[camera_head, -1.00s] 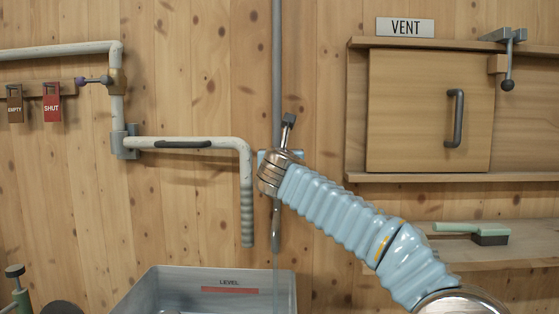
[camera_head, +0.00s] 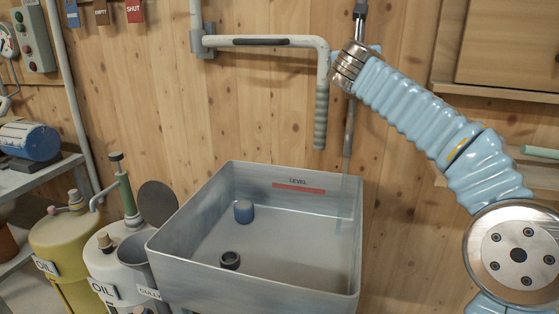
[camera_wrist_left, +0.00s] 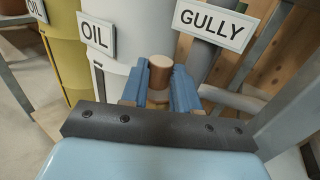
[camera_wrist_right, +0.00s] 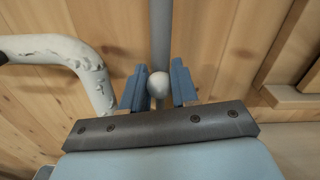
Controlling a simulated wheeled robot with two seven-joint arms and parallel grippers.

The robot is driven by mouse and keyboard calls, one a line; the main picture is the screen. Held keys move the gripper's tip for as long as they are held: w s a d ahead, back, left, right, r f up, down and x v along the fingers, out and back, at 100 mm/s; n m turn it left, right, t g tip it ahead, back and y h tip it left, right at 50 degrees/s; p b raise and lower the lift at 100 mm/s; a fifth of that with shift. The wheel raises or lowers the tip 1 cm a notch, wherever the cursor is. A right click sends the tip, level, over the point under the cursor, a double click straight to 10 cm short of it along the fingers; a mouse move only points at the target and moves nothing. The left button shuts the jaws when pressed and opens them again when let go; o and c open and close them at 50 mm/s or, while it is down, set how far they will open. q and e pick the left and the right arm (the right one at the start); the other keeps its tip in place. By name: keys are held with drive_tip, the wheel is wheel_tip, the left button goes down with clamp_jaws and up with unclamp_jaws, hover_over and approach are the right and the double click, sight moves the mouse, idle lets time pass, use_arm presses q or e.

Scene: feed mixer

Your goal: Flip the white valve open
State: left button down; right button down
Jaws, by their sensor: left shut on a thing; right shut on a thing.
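I cannot tell for sure that this knob belongs to the white valve. In the head view the white drum (camera_head: 128,262) stands left of the basin, but my left gripper is out of sight there. In the right wrist view my right gripper (camera_wrist_right: 158,88) is shut on a pale grey ball knob (camera_wrist_right: 158,85), in front of a vertical grey pipe (camera_wrist_right: 161,35).
A yellow OIL drum (camera_head: 62,245) stands left of the white one. A bent white pipe (camera_head: 315,42) hangs left of my right arm. A GULLY sign (camera_wrist_left: 214,25) is beside my left gripper.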

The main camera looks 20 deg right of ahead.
use_arm(q)
drive_tip(key=shift+w, duration=0.5)
use_arm(e)
drive_tip(key=c, duration=0.9)
unclamp_jaws()
drive_tip(key=shift+a, duration=0.1)
use_arm(q)
drive_tip(key=shift+f, duration=0.1)
drive_tip(key=shift+f+b, duration=0.95)
drive_tip(key=shift+b, duration=0.1)
use_arm(e)
drive_tip(key=v, duration=1.2)
drive_tip(key=shift+f, duration=0.1)
use_arm(q)
drive_tip(key=shift+s, duration=0.1)
